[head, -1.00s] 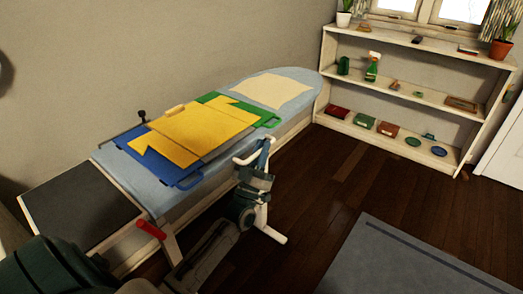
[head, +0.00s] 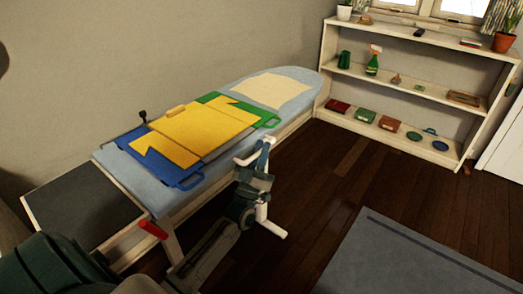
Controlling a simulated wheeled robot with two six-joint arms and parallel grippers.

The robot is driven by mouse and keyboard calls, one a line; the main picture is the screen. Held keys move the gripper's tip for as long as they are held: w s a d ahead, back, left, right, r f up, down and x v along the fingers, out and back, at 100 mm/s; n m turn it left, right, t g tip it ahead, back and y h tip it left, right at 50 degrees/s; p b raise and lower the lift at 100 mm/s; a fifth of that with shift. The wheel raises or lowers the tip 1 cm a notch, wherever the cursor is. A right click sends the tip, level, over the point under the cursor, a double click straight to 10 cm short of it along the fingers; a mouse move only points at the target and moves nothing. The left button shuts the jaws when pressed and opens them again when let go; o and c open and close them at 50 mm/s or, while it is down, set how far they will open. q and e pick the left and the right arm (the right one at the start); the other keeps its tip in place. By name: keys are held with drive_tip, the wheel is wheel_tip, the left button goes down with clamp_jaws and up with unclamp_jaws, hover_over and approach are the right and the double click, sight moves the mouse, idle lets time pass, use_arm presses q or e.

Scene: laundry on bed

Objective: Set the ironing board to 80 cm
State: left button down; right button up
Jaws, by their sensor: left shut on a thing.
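The ironing board (head: 225,105) has a pale blue top and lies along the wall, with a dark grey panel (head: 85,205) at its near end. A red-tipped lever (head: 153,229) sticks out at its near side. My left gripper (head: 255,153) is at the long near side of the board, shut, apparently on the board's edge; its wrist and the white parts around it hide the contact. No height reading is visible. My right gripper is not in view.
Folded yellow, blue and green pieces (head: 190,135) and a cream cloth (head: 275,90) lie on the board. A white shelf (head: 395,82) with small items stands at the back right. A grey rug (head: 405,260) lies on the wooden floor, which is otherwise clear.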

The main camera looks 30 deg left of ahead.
use_arm(q)
drive_tip(key=c, duration=1.8)
unclamp_jaws()
drive_tip(key=shift+f, duration=0.5)
drive_tip(key=shift+o, duration=0.4)
drive_tip(key=shift+r, duration=0.1)
drive_tip(key=shift+r, duration=0.1)
drive_tip(key=shift+s, duration=0.1)
drive_tip(key=b+v, duration=0.1)
drive_tip(key=v, duration=0.9)
drive_tip(key=shift+s+f, duration=0.25)
drive_tip(key=shift+f, duration=0.05)
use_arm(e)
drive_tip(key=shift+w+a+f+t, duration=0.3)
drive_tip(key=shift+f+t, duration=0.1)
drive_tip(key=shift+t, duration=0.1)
use_arm(q)
drive_tip(key=shift+d+h, duration=0.1)
drive_tip(key=shift+h, duration=0.2)
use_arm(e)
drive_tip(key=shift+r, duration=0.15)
